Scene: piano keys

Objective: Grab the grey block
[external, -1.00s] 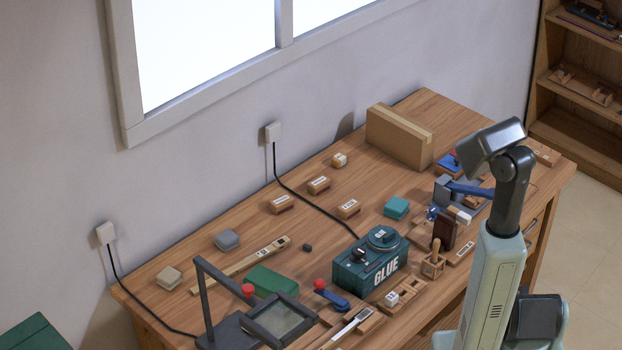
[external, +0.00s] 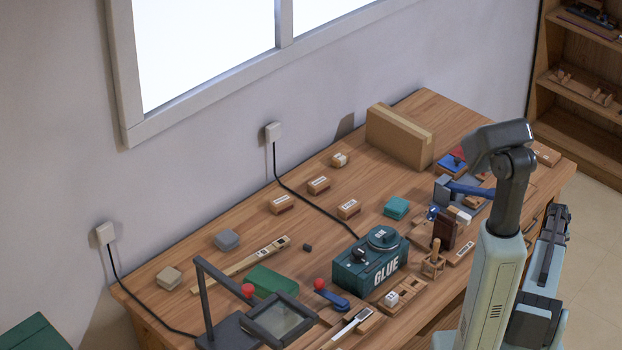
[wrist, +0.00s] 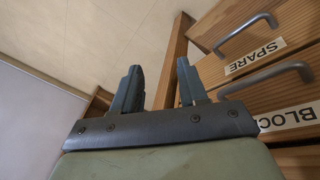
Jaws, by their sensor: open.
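The grey block (external: 227,239) lies on the left part of the wooden workbench, toward the wall, in the external view. It stands apart from other things, behind a wooden ruler-like strip. My gripper (external: 561,211) is at the far right in the external view, off the bench's front edge and far from the block. In the wrist view my gripper (wrist: 157,68) shows two separated fingers with nothing between them. The grey block is not in the wrist view.
A glue box (external: 370,263), a magnifier stand (external: 205,300) and a green block (external: 272,282) crowd the bench front. A beige block (external: 169,278) lies left of the grey block. Drawers with handles (wrist: 268,82) are close to my gripper.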

